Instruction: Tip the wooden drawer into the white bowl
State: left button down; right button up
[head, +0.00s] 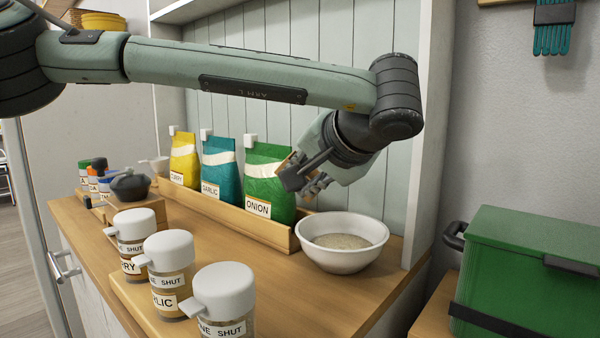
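The white bowl (342,258) stands on the wooden counter at the right, with pale grainy stuff inside. My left gripper (304,180) is above and a little left of the bowl, in front of the green bag. It is shut on a small tan wooden piece (285,162), which looks like the wooden drawer. The piece is tilted and mostly hidden by the fingers, so its inside does not show. A wooden box (140,207) with a dark bowl-shaped top (131,187) stands at the left of the counter. My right gripper is not in view.
Yellow (184,160), teal (221,170) and green (268,185) bags stand in a wooden tray (230,218) behind. White-capped jars (168,272) line the front. A green box (525,265) stands at right. Counter between jars and bowl is clear.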

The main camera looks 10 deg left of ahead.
pick_arm(q)
jog(key=shift+d+f+m+y, duration=0.15)
jog(key=shift+f+m+y, duration=0.15)
jog(key=shift+f+y, duration=0.15)
jog(key=shift+d+f+m+y, duration=0.15)
jog(key=shift+f+m+y, duration=0.2)
jog(key=shift+f, duration=0.1)
jog(key=shift+d+f+m+t+y, duration=0.35)
jog(key=shift+f+m+t+y, duration=0.3)
jog(key=shift+y, duration=0.25)
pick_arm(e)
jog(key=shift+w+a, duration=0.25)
pick_arm(q)
jog(key=shift+f+b, duration=0.15)
jog(key=shift+b, duration=0.15)
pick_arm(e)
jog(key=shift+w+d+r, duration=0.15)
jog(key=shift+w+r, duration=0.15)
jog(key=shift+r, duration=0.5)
